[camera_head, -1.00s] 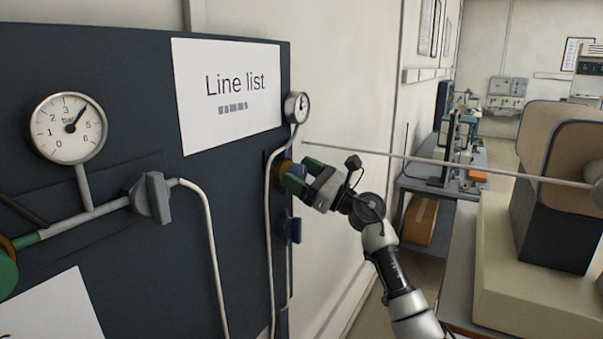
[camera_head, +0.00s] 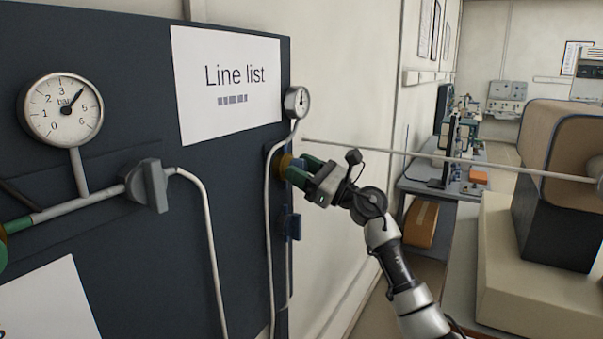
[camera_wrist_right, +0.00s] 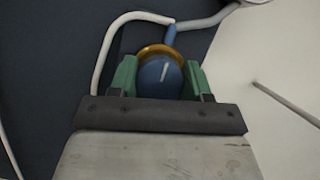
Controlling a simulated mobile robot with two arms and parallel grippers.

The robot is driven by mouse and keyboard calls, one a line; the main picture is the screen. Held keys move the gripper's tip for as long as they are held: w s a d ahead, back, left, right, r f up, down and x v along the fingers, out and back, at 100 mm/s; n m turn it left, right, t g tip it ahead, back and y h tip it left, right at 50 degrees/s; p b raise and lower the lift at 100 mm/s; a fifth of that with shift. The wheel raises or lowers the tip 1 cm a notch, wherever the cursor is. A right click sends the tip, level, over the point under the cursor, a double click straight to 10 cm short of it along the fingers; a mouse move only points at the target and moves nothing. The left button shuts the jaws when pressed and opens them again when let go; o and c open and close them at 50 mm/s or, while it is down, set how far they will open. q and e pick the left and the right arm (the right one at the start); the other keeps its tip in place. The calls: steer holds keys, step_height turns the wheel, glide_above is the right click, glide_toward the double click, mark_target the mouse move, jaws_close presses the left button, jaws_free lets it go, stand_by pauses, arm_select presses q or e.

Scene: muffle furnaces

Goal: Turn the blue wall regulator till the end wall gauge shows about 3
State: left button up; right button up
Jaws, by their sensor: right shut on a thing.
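My right gripper (camera_head: 304,170) is shut on the blue wall regulator at the panel's far end. In the right wrist view, the round blue regulator (camera_wrist_right: 160,77) sits between the two green fingers. It has a white mark leaning slightly right of upright and a brass collar behind it. In the head view the fingers hide most of the regulator. A small round gauge (camera_head: 297,102) stands above it on a pipe, seen at an angle. Its dark needle looks near upright, but its figures are too small to read. My left gripper is not in view.
A large bar gauge (camera_head: 61,110) on the dark panel (camera_head: 130,100) points near 4. A grey valve handle (camera_head: 148,186) and a blue handle (camera_head: 291,226) are nearby. A thin rod (camera_head: 450,158) crosses right of my gripper. A beige furnace (camera_head: 570,150) stands at right.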

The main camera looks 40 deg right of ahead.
steer(key=o, duration=0.9)
steer(key=shift+o, duration=0.2)
steer(key=b+v, duration=0.5)
steer(key=v, duration=0.6)
steer(key=shift+b, duration=0.3)
steer(key=shift+r, duration=0.1)
